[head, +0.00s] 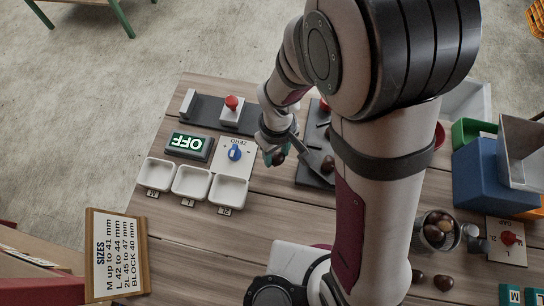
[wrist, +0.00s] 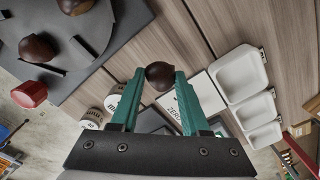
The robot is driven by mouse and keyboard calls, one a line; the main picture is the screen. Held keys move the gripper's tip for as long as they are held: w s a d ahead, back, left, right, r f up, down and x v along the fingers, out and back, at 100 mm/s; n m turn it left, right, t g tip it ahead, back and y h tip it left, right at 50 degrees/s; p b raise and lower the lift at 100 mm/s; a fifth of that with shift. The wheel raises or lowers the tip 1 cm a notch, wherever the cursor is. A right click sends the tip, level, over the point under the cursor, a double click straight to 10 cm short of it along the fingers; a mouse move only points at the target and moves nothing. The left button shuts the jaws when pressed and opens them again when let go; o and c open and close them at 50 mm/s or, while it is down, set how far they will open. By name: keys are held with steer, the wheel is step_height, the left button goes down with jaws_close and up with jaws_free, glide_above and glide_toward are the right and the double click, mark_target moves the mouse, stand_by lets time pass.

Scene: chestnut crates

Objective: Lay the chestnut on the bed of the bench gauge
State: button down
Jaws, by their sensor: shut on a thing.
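My gripper (head: 274,154) is shut on a brown chestnut (head: 279,159), held between the teal fingertips; in the wrist view the chestnut (wrist: 160,75) shows clearly at the tips. The bench gauge (head: 209,107) is a dark bed at the back left in the head view, with a pale block at its left end and a pale block with a red knob (head: 232,103) to the right. My gripper is right of and in front of the gauge, apart from it. The bare bed shows between the two blocks. The display (head: 188,143) reads OFF.
A ZERO plate with a blue knob (head: 235,152) lies between gauge and white trays (head: 192,183). A dark board (wrist: 85,50) carries several chestnuts beside my gripper. A sizes sign (head: 116,255) stands front left. A bowl of chestnuts (head: 437,230) and a blue bin (head: 488,180) are right.

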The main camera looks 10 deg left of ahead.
steer(key=d+r, duration=0.6)
steer(key=d, duration=0.4)
steer(key=w+a, duration=0.4)
steer(key=a, duration=0.3)
steer(key=w+a, duration=0.4)
steer(key=a, duration=0.4)
steer(key=w+a, duration=0.5)
steer(key=a, duration=0.2)
steer(key=shift+a+f, duration=0.15)
steer(key=shift+a, duration=0.15)
glide_above(210, 110)
steer(key=f, duration=0.1)
step_height(210, 110, down, 8)
steer(key=shift+f, duration=0.1)
steer(key=shift+c, duration=1.9)
jaws_free()
